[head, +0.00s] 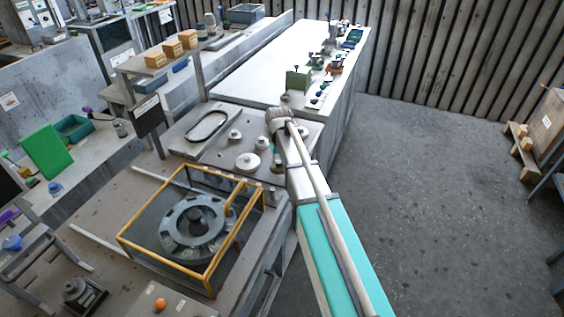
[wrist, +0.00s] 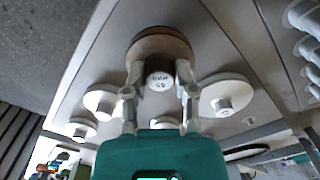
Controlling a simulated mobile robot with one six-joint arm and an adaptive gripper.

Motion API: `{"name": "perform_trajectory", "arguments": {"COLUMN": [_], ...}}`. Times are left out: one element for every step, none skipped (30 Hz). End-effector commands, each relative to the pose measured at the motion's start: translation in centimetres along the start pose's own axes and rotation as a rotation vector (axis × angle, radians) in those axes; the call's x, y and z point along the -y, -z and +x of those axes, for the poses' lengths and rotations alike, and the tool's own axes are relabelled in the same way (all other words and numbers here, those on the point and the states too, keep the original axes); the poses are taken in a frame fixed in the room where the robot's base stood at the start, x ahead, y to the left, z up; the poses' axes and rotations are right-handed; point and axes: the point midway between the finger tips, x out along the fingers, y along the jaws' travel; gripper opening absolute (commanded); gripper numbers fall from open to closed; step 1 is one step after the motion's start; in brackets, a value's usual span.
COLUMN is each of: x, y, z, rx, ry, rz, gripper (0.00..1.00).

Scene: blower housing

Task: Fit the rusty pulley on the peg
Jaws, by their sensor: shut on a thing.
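The rusty pulley (wrist: 150,43) is a brown disc with a short hub (wrist: 160,78) that has a pale, marked end. In the wrist view my gripper (wrist: 160,74) is shut on this hub, one finger on each side. The pulley is over the grey board, near its edge. I cannot tell whether it touches the board. The peg cannot be made out, and whether the pulley is around it does not show. In the head view my arm largely hides the gripper and pulley.
Pale pulleys (head: 247,162) stand on the board (head: 210,158), close beside the gripper; one is on the right in the wrist view (wrist: 226,95). A yellow-framed guard (head: 150,250) surrounds a round housing (head: 197,228). A long white bench (head: 265,62) is behind. Open floor (head: 440,190) lies right.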

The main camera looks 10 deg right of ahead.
Motion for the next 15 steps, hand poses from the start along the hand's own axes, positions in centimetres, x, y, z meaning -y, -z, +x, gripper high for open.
{"name": "perform_trajectory", "arguments": {"x": [-0.01,-0.01,-0.01,-0.01,-0.01,-0.01,-0.01,-0.02,-0.02,-0.02,-0.02,-0.02,-0.03,-0.03,-0.03], "y": [0.0,0.0,0.0,0.0,0.0,0.0,0.0,0.0,0.0,0.0,0.0,0.0,0.0,0.0,-0.01], "z": [0.0,0.02,0.05,0.08,0.13,0.19,0.25,0.32,0.41,0.48,0.55,0.64,0.7,0.76,0.84], "rx": [0.0,0.0,0.0,0.0,0.0,0.0,0.0,0.0,0.0,0.0,0.0,0.0,0.0,0.0,0.0], "ry": [0.0,0.0,0.0,0.0,0.0,0.0,0.0,0.0,0.0,0.0,0.0,0.0,0.0,0.0,0.0], "rz": [0.0,0.0,0.0,0.0,0.0,0.0,0.0,0.0,0.0,0.0,0.0,0.0,0.0,0.0,0.0], "gripper": [0.0,0.0,0.0,0.0,0.0,0.0,0.0,0.0,0.0,0.0,0.0,0.0,0.0,0.0,0.0]}}
